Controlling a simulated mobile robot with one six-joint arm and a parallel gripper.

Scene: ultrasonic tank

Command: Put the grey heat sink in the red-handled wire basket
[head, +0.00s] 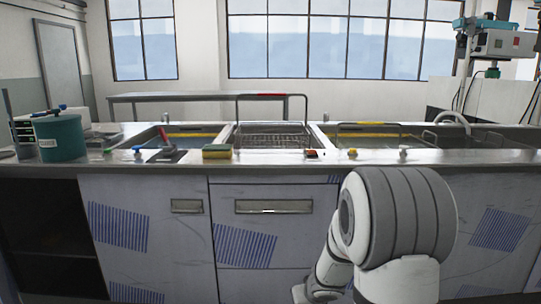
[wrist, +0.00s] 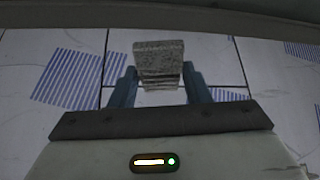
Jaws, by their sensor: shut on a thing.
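My gripper (wrist: 159,88) is shut on the grey heat sink (wrist: 158,60), with one finger on each side of it in the wrist view. The heat sink is a finned grey block held in front of the cabinet doors, below the counter edge. In the head view my gripper and the heat sink do not show. The red-handled wire basket (head: 272,141) sits in the middle tank of the counter, its red grip (head: 271,95) on top of a tall wire handle.
A yellow-handled basket (head: 368,134) is in the tank to the right. A sponge (head: 217,152) and small knobs line the counter's front edge (head: 330,158). A teal pot (head: 60,137) stands at the left. A teal-topped machine (head: 503,42) stands at the back right.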

